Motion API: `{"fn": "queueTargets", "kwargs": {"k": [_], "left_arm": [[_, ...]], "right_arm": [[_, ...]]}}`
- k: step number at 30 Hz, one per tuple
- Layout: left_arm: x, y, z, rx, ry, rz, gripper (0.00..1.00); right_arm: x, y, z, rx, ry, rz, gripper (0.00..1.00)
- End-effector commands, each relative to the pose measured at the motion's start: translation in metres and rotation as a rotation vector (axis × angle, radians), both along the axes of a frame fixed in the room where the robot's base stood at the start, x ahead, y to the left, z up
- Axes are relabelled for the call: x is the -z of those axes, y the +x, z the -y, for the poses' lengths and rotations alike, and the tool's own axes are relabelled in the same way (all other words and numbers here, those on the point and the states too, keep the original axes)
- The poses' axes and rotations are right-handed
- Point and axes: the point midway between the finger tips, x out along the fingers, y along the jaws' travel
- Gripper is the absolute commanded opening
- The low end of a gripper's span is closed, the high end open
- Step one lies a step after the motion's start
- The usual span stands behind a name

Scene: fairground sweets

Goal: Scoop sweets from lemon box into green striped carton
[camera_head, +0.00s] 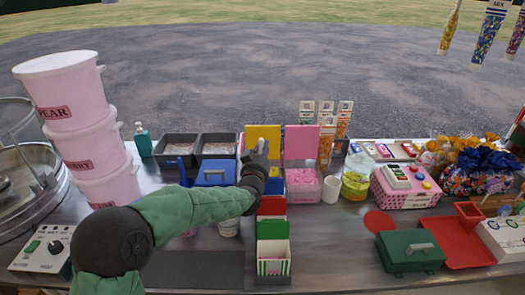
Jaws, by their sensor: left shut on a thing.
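The lemon box has its yellow lid (270,133) standing up at the back middle of the counter; my gripper and arm hide most of its inside. My left gripper (259,151) is in front of this lid, over the box, and is shut on a pale handle, which looks like a scoop's. The scoop's bowl and any sweets in it are hidden. The green striped carton (272,266) stands upright at the front middle, nearer than the gripper, with its top open. Its contents cannot be made out. My right gripper is not in view.
A pink box (301,142) with pink sweets stands right of the lemon box. A white cup (331,189) is beside it. Pink tubs (82,140) are stacked at left. A green case (410,252) and red tray (462,245) lie at right. The counter right of the carton is clear.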

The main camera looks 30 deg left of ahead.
Motion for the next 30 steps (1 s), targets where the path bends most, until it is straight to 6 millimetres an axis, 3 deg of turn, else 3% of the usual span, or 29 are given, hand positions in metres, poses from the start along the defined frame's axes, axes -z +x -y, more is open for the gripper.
{"fn": "queueTargets", "kwargs": {"k": [21,30], "left_arm": [[-0.055,0.0,-0.001,-0.002,0.003,0.008,0.0],[-0.058,0.0,-0.001,-0.001,0.002,0.007,0.0]], "right_arm": [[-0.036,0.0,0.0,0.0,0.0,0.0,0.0],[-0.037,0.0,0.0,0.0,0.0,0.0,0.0]]}}
